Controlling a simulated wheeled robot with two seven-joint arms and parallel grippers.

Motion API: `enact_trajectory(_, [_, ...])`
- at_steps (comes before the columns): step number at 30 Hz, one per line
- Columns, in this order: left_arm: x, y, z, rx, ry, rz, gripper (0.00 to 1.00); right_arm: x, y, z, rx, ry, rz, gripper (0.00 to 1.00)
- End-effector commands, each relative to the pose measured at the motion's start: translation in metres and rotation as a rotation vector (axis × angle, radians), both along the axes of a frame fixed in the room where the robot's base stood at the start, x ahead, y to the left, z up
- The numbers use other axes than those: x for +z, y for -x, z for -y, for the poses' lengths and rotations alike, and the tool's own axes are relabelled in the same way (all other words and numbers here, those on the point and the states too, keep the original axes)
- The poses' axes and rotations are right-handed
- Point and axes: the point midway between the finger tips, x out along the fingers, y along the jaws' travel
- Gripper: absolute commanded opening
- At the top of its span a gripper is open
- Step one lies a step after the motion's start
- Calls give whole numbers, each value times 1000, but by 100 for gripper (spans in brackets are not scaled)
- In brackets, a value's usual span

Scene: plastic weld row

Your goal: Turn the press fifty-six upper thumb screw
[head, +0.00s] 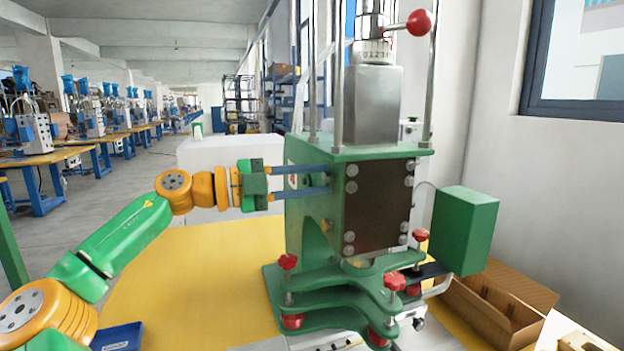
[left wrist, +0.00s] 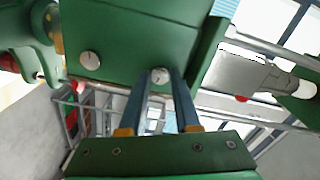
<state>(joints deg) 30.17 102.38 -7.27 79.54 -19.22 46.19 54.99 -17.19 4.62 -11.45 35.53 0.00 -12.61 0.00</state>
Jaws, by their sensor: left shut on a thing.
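The green press (head: 310,240) stands on the yellow bench, upright, with a dark front plate (head: 378,205). My left gripper (head: 328,180) reaches in from the left, its two blue fingers level at the upper part of the press's left side. In the left wrist view, the fingers (left wrist: 160,78) are on either side of a round silver slotted head, the upper thumb screw (left wrist: 159,74). They are shut on it; the fingers partly cover it. A second silver screw head (left wrist: 89,60) sits apart on the same green face. My right gripper is not in view.
Red knobs (head: 288,262) stand around the press base. A green box (head: 465,230) is mounted at its right. A cardboard box (head: 500,305) lies at the right, a blue bin (head: 118,337) at the lower left. The yellow bench top (head: 190,275) is clear left of the press.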

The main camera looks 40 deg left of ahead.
Motion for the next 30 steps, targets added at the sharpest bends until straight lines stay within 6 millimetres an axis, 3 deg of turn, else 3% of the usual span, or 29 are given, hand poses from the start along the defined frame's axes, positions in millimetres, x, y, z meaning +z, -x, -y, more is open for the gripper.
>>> enact_trajectory(15, [0,0,0,0,252,-130,0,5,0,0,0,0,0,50])
enact_trajectory(30, [0,0,0,-1,290,-150,0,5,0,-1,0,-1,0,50])
